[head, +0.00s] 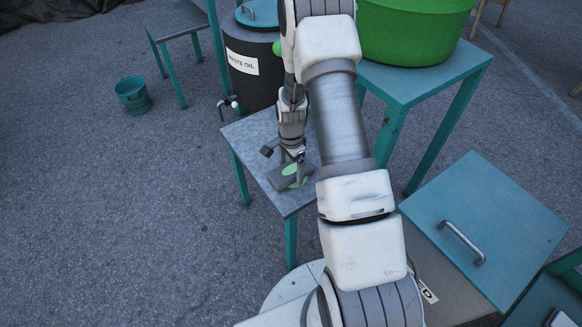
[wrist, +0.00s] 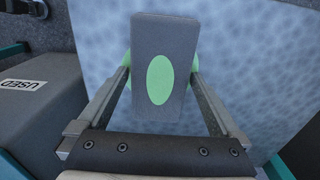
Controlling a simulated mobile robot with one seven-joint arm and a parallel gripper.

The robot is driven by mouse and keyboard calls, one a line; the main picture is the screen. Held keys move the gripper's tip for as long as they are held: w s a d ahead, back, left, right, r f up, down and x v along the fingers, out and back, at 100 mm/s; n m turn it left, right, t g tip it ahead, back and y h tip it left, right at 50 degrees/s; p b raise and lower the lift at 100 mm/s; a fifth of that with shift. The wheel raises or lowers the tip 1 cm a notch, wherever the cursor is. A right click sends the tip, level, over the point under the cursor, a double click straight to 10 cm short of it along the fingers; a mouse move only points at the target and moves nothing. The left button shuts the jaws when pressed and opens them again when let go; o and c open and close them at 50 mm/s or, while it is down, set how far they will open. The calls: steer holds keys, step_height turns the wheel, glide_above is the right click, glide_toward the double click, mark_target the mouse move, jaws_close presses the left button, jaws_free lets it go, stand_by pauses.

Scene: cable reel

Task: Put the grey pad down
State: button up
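The grey pad (wrist: 145,40) is a flat rectangular block with a green oval on its face. In the wrist view it lies between the two fingers of my gripper (wrist: 160,72), which meet its left and right edges. Rounded green patches show at both sides by the fingertips; I cannot tell what they belong to. In the head view the pad (head: 283,183) is under my gripper (head: 298,158), over the small grey-topped table (head: 255,137). I cannot tell whether its underside touches the tabletop.
A waste oil drum (head: 250,62) with a tap stands behind the small table. A green tub (head: 412,35) sits on a taller teal table at the back right. A teal lid with a handle (head: 490,225) is at the right. A teal bucket (head: 132,95) stands on the ground at left.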

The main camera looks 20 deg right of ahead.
step_height(320, 180, up, 8)
steer(key=p, duration=0.2)
steer(key=shift+f+p, duration=0.1)
steer(key=shift+p, duration=0.3)
step_height(320, 180, up, 14)
steer(key=s+a+n+t, duration=0.1)
steer(key=a+n, duration=0.2)
steer(key=n, duration=0.1)
step_height(320, 180, up, 9)
steer(key=n+t, duration=0.2)
steer(key=n, duration=0.1)
glide_above(291, 170)
steer(key=s+a, duration=0.5)
steer(key=s, duration=0.1)
steer(key=s+a+r+n+t, duration=0.1)
steer(key=s+r+n, duration=0.3)
steer(key=s, duration=0.4)
steer(key=s+a+r+n+t, duration=0.1)
steer(key=s+a+r+n, duration=0.2)
steer(key=s+r, duration=0.4)
steer(key=shift+s+a+n+t, duration=0.3)
steer(key=shift+s+n, duration=0.35)
steer(key=shift+n, duration=0.25)
